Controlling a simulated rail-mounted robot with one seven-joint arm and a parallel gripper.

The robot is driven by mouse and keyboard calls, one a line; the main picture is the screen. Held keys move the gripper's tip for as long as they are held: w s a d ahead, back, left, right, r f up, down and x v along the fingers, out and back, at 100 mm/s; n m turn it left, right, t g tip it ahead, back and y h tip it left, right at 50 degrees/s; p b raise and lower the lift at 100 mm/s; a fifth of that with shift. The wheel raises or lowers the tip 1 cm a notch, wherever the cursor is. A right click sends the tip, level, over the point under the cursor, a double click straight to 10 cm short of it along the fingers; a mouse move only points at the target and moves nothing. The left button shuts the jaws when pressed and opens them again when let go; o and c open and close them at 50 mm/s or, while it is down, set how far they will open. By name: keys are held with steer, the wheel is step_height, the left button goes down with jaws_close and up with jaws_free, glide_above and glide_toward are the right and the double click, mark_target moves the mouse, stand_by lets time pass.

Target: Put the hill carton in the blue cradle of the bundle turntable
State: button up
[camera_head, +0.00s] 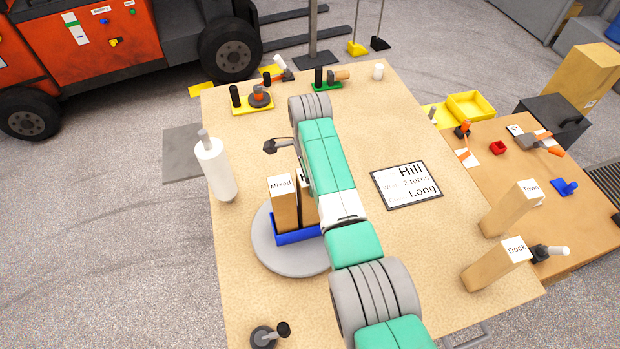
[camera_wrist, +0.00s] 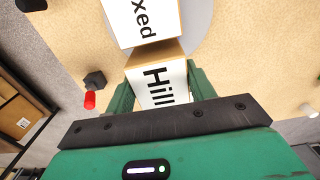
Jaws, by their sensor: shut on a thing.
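The hill carton (camera_head: 308,207) stands close beside the mixed carton (camera_head: 284,208) at the blue cradle (camera_head: 299,237) on the grey turntable (camera_head: 270,258). My arm covers much of it in the head view. In the wrist view, my gripper (camera_wrist: 160,88) is shut on the hill carton (camera_wrist: 163,88), with a green finger on each side and its "Hill" label facing me. The mixed carton also shows in the wrist view (camera_wrist: 142,18), just past it. I cannot tell whether the hill carton's base rests in the cradle.
A sign (camera_head: 407,186) reading "Hill", "2 turns", "Long" lies right of my arm. Town (camera_head: 512,208) and Dock (camera_head: 497,264) cartons stand at the right. A white roll (camera_head: 214,167) stands at the left edge. The table between sign and front edge is clear.

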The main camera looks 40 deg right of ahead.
steer(key=shift+f, duration=0.4)
steer(key=shift+f, duration=0.15)
steer(key=o, duration=1.6)
step_height(320, 180, up, 12)
